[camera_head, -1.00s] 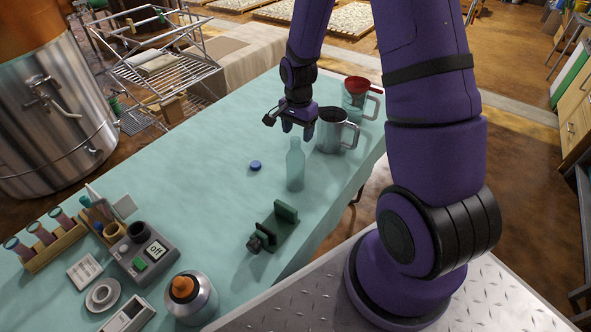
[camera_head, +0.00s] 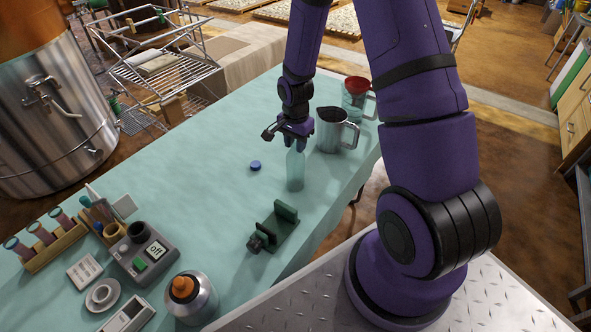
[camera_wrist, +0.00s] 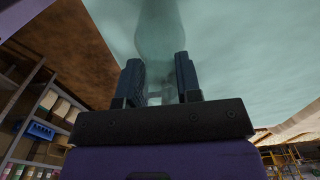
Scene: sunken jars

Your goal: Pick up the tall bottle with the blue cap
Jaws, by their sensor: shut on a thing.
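The tall translucent green-blue bottle (camera_head: 295,174) stands upright on the teal table. No cap shows on it in the earlier head view; a blue cap (camera_head: 255,165) lies on the table to its left. My gripper (camera_head: 293,147) is over the bottle's top, shut on its neck, which the fingers hide in the head view. In the wrist view the bottle (camera_wrist: 165,35) runs up the picture from between the two dark fingers (camera_wrist: 160,82).
A steel jug (camera_head: 330,135) and a red-topped jug (camera_head: 352,104) stand just behind the bottle. A dark green stand (camera_head: 283,222) is in front of it. A flask with an orange top (camera_head: 190,297) and a scale (camera_head: 140,255) are at the front left. The table's middle left is clear.

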